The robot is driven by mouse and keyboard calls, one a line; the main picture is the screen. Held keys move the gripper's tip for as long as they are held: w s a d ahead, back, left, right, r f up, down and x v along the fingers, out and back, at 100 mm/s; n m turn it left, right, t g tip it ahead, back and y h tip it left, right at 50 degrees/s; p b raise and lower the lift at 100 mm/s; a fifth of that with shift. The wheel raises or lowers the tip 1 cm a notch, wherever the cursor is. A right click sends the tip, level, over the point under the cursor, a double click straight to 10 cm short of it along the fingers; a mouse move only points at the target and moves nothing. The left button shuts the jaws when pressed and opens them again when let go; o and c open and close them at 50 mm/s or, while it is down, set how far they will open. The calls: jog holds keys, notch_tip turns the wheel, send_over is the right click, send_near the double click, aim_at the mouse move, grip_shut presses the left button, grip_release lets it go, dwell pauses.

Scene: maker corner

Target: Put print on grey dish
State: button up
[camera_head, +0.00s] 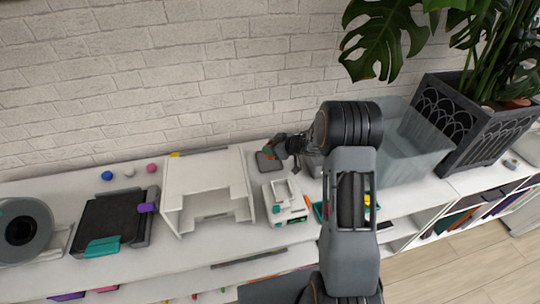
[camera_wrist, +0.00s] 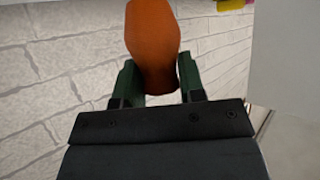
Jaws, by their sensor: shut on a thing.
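An orange print (camera_wrist: 153,40), rounded with a narrower waist, sits between the green fingers of my gripper (camera_wrist: 157,78) in the wrist view. The gripper is shut on it. In the head view my gripper (camera_head: 278,147) is small, near the wall at the back of the white shelf top, with a bit of the orange print (camera_head: 269,151) showing. The grey dish (camera_head: 267,163) appears just below the gripper in the picture, close to the print. I cannot tell whether the print touches it.
A white open frame (camera_head: 207,188) stands left of the dish, and a white device (camera_head: 287,203) stands in front of it. A translucent bin (camera_head: 405,150) and a planter (camera_head: 468,125) are right. A black plate (camera_head: 112,220) with teal and purple pieces lies left.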

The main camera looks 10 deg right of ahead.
jog(key=shift+f, duration=2.2)
jog(key=shift+f, duration=0.1)
jog(key=o, duration=0.9)
